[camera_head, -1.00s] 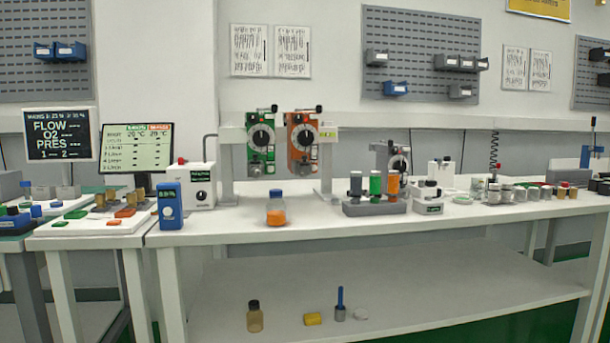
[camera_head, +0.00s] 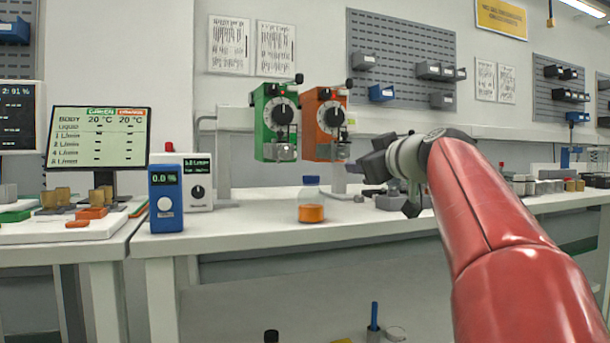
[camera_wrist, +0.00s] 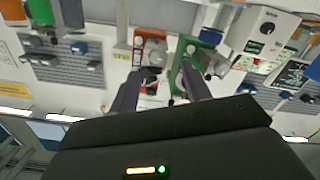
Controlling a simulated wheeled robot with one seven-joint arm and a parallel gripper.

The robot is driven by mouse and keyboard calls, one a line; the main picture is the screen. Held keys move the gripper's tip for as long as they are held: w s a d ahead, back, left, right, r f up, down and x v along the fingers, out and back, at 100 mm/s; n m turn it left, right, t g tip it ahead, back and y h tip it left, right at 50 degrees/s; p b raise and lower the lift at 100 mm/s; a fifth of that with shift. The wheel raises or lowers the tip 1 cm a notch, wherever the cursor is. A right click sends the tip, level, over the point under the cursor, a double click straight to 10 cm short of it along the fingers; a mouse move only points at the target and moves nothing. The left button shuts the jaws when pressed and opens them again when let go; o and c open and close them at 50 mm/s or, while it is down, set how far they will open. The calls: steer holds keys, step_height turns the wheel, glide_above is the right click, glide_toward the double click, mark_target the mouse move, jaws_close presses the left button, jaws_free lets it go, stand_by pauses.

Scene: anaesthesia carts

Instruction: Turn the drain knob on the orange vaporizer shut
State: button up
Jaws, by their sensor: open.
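The orange vaporizer (camera_head: 322,128) hangs on the rail beside the green vaporizer (camera_head: 268,122), with a dial on its front and a grey block (camera_head: 340,151) at its lower end. The drain knob is too small to tell apart there. My gripper (camera_head: 366,180) is open and empty, just right of and below the orange vaporizer, apart from it in the head view. In the wrist view, which looks upside down, my gripper (camera_wrist: 162,82) has its two fingers spread, with the orange vaporizer (camera_wrist: 153,45) and green vaporizer (camera_wrist: 187,68) beyond them.
A bottle of orange liquid (camera_head: 312,203) stands on the bench below the vaporizers. A blue meter (camera_head: 166,200) and a white box with a dial (camera_head: 198,190) stand to the left. My red arm covers the bench's right part.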

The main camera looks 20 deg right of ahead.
mark_target(345, 154)
steer(key=shift+t, duration=0.3)
steer(key=w, duration=0.2)
steer(key=w+r+p, duration=0.1)
steer(key=w, duration=0.4)
steer(key=shift+w+d+r+p, duration=0.15)
steer(key=shift+w+r+p, duration=0.1)
steer(key=shift+w+p, duration=0.1)
steer(key=shift+w+f, duration=0.1)
steer(key=shift+w, duration=0.5)
steer(key=c, duration=1)
